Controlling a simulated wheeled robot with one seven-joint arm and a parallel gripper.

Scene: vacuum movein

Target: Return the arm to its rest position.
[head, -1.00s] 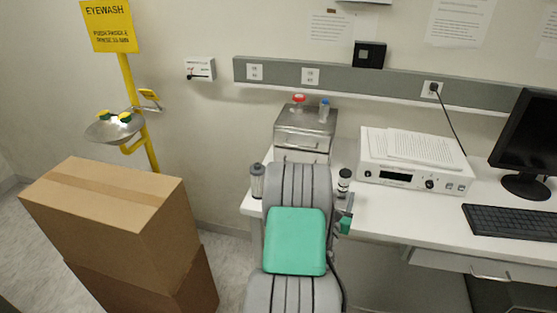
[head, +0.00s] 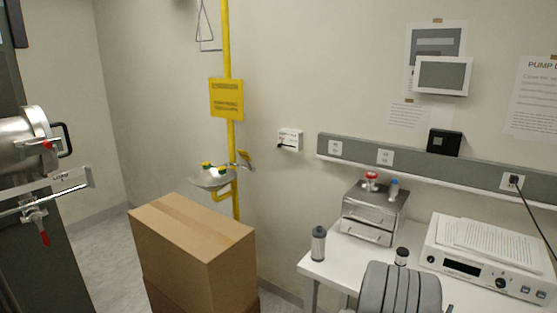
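My arm (head: 398,288) shows in the head view as a grey ribbed link at the bottom edge, in front of the white bench. Only its upper part is in the picture. My gripper is out of view below the frame, so its fingers and anything in them cannot be seen.
The white bench (head: 318,268) holds a dark cylinder (head: 318,244), a metal drawer unit (head: 370,215) and a white instrument (head: 485,262). Stacked cardboard boxes (head: 190,245) stand left of it, before a yellow eyewash (head: 213,178).

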